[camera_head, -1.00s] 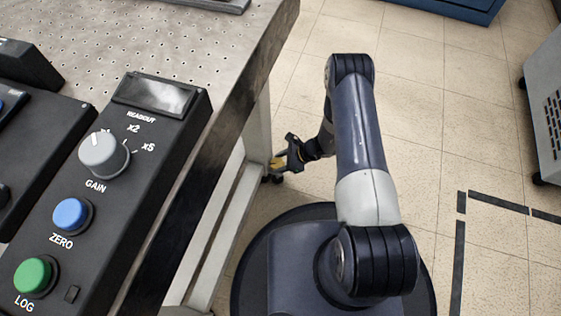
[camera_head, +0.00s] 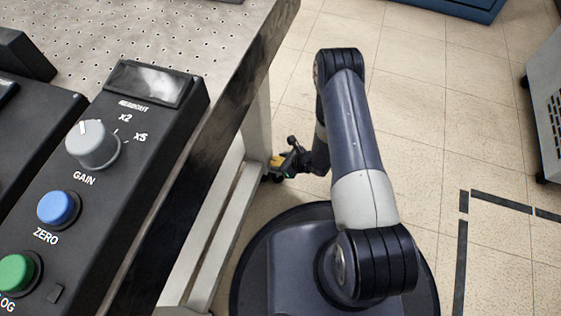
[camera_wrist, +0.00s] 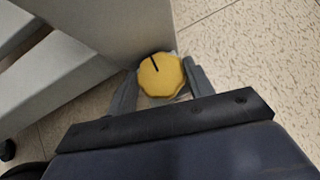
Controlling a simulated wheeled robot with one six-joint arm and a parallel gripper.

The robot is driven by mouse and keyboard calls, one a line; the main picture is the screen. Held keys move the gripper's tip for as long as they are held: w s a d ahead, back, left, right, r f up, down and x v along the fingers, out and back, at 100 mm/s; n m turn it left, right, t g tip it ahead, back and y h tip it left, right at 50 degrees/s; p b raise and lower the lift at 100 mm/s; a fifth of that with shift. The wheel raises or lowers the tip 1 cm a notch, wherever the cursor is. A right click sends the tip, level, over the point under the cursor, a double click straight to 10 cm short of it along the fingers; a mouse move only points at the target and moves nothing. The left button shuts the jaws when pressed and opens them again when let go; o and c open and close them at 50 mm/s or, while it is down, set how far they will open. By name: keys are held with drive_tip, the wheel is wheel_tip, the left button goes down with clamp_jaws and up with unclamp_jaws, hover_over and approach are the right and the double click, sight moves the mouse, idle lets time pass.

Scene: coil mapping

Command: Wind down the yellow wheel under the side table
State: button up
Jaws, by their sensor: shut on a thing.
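The yellow wheel (camera_wrist: 161,76) is a scalloped disc with a dark line mark, low by the foot of the table leg. In the wrist view my gripper (camera_wrist: 160,82) has one finger on each side of it and is shut on it. The dark line points up and slightly left. In the head view the yellow wheel (camera_head: 275,161) is a small patch at the tip of my gripper (camera_head: 279,164), partly hidden by the fingers. The side table (camera_head: 225,60) has a perforated metal top, and its pale leg (camera_head: 257,130) comes down beside the wheel.
A black control box (camera_head: 120,150) with a grey gain knob, blue and green buttons stands on the tabletop. A pale lower rail (camera_head: 225,230) runs along the table's side. Tiled floor (camera_head: 440,120) is open to the right, with dark tape marks. A grey cabinet stands far right.

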drive_tip(key=shift+m+t, duration=0.3)
drive_tip(key=shift+m, duration=0.2)
drive_tip(key=o, duration=1)
drive_tip(key=shift+c, duration=0.2)
drive_tip(key=p+v, duration=0.3)
drive_tip(key=v, duration=0.8)
drive_tip(key=shift+a+p, duration=0.25)
drive_tip(key=shift+p, duration=0.1)
